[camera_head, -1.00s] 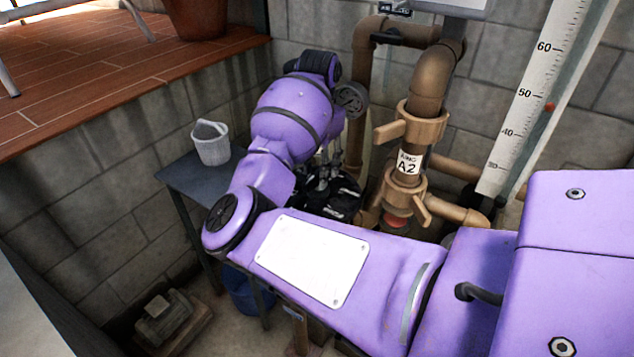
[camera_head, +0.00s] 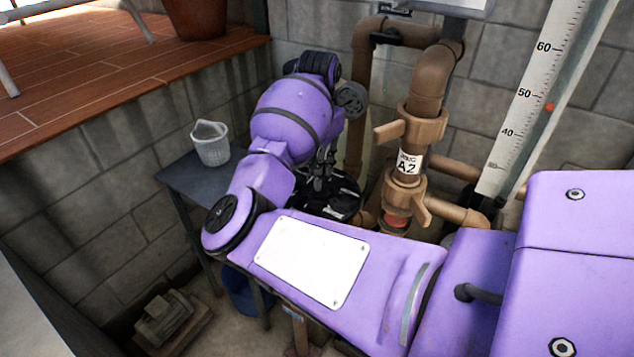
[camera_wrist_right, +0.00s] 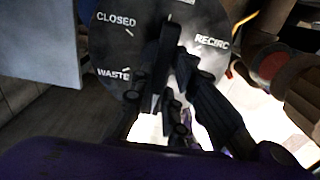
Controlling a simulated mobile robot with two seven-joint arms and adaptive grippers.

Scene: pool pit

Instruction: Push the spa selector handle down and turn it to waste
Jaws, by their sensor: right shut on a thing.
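The spa selector is a round black dial (camera_wrist_right: 112,48) with white labels; CLOSED, WASTE and RECIRC are readable in the right wrist view. In the head view the selector (camera_head: 340,203) is a dark disc below my right gripper (camera_head: 320,172), partly hidden by my arm. The black selector handle (camera_wrist_right: 163,62) crosses the dial's face, with its upper end between the CLOSED and RECIRC labels. My right gripper (camera_wrist_right: 180,75) is shut on the handle; its dark fingers hide part of it. Whether the handle is pressed down cannot be told. My left gripper is not in view.
Brown pipes with a valve tagged A2 (camera_head: 407,165) stand close to the right of the selector. A grey table (camera_head: 182,176) with a white basket (camera_head: 211,145) is to the left. A block wall is behind, and a pump (camera_head: 165,318) sits on the floor.

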